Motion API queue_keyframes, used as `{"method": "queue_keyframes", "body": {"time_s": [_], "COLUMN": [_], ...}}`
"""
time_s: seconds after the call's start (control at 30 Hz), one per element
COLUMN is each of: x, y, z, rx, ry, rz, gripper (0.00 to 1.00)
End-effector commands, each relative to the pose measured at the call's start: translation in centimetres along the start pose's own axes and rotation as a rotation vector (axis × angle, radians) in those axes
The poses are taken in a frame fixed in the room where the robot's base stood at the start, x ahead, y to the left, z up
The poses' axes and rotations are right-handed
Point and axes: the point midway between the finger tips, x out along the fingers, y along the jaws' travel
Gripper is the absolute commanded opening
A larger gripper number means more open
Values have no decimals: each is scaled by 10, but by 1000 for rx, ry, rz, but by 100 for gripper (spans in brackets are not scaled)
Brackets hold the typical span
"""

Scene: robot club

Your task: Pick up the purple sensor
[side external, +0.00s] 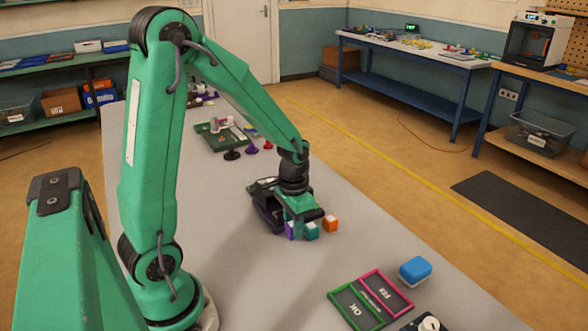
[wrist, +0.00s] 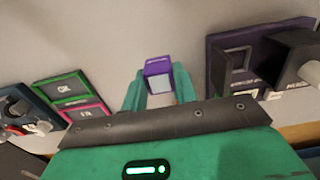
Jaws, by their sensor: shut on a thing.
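The purple sensor (wrist: 158,68) is a small block with a pale face, held between the two green fingers of my gripper (wrist: 160,88) in the wrist view. In the side view, my gripper (side external: 300,222) points down at the table, and part of the purple sensor (side external: 290,229) shows at its left side. The fingers hide the rest of it there. I cannot tell whether the sensor touches the table.
A dark fixture (side external: 264,190) stands just behind my gripper; it also shows in the wrist view (wrist: 228,52). A green-framed OK tray (side external: 338,297) and a pink-framed tray (side external: 405,298) lie at the front right, near a blue block (side external: 415,270). Bare table lies between.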

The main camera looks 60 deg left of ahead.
Motion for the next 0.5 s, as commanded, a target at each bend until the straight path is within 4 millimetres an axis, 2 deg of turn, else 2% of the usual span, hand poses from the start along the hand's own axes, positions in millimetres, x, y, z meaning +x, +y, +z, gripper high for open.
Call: {"method": "queue_keyframes", "body": {"time_s": [0.2, 0.5], "x": [-24, -46], "y": [38, 74], "z": [8, 18], "rx": [7, 3], "ry": [4, 2], "rz": [0, 0], "gripper": [7, 7]}}
